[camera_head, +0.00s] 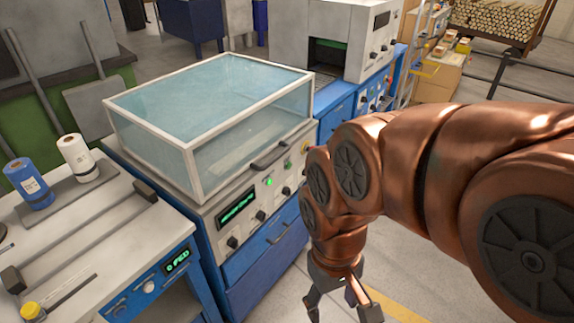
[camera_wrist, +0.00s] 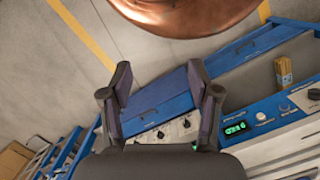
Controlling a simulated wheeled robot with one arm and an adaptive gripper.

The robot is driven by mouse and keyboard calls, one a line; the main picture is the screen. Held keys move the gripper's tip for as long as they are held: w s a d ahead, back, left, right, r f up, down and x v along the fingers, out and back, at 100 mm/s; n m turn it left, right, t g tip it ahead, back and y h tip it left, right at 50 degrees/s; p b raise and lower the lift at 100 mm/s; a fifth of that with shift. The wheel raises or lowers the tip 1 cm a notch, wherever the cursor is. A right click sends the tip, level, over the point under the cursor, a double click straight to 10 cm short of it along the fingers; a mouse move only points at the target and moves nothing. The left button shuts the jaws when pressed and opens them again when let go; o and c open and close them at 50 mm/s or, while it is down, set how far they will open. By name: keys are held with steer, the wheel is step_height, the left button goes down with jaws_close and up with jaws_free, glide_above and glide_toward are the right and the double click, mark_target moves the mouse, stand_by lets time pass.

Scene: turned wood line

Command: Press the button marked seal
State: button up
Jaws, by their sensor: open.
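No label reading "seal" is legible in either view. The middle machine's control panel (camera_head: 237,207) has a green display, dark knobs and small buttons, one of them a green-lit button (camera_head: 269,182). The left machine's panel (camera_head: 160,275) has a green display and a pale knob (camera_head: 148,287). My gripper (camera_head: 342,303) is open and empty, pointing down in front of the middle machine, to the right of its panel and apart from it. In the wrist view the two spread fingers of my gripper (camera_wrist: 159,72) show, with a panel with a green display (camera_wrist: 235,128) to their right.
A clear-lidded chamber (camera_head: 210,110) with a dark handle tops the middle machine. A blue roll (camera_head: 30,185) and a white roll (camera_head: 76,156) stand on the left. Another grey machine (camera_head: 345,40) is behind. Grey floor (camera_head: 300,285) in front is free.

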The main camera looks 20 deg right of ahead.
jaws_close()
stand_by(0.4)
stand_by(1.3)
